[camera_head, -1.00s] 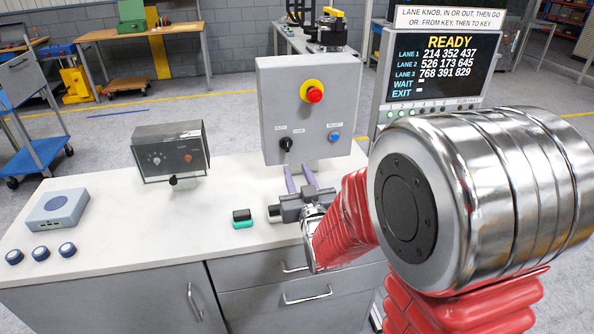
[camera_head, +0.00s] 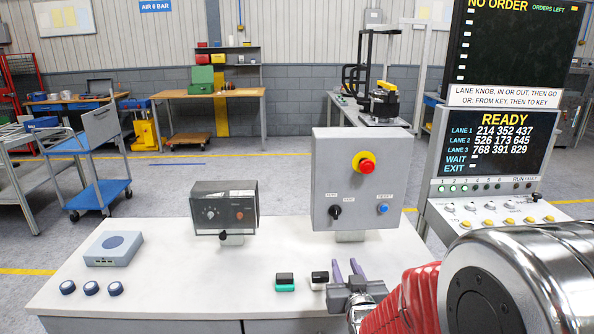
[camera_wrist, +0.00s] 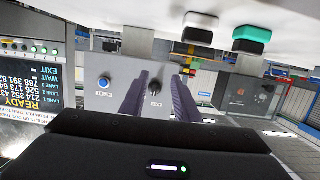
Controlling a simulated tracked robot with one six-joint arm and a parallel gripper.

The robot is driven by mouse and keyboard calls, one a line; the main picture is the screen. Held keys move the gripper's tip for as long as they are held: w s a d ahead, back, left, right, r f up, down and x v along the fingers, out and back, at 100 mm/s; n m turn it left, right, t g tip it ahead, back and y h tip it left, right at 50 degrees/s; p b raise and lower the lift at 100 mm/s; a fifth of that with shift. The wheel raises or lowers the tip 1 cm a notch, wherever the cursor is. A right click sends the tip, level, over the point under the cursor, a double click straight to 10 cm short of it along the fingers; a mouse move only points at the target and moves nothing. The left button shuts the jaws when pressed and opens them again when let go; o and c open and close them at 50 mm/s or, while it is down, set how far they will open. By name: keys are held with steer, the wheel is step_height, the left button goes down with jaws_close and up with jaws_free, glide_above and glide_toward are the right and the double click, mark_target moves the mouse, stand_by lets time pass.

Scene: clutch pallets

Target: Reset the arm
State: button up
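A grey control box (camera_head: 331,160) stands upright on the white bench. It carries a red stop button on a yellow base (camera_head: 366,166), a black selector knob (camera_head: 335,211) and a blue button labelled RESET (camera_head: 382,208). In the wrist view, which is upside down, the blue button (camera_wrist: 103,83) is left of the fingers and the black knob (camera_wrist: 155,88) shows between them. My gripper (camera_head: 346,268) is low over the bench in front of the box, pointing toward it. Its two purple fingers are apart with nothing between them, and they are not touching the box.
A black-and-white block (camera_head: 319,280) and a black-and-green block (camera_head: 285,282) are just left of my gripper. A dark meter box (camera_head: 223,208), a grey-blue box (camera_head: 114,249) and several round dark knobs (camera_head: 91,288) are further left. A display reading READY (camera_head: 494,140) stands right.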

steer(key=s+f+g, duration=0.8)
steer(key=s+g, duration=0.1)
steer(key=s, duration=0.3)
steer(key=s+r+g, duration=0.1)
steer(key=s+r, duration=1.3)
steer(key=s, duration=0.3)
steer(key=shift+s+d+r, duration=0.2)
steer(key=shift+r, duration=0.2)
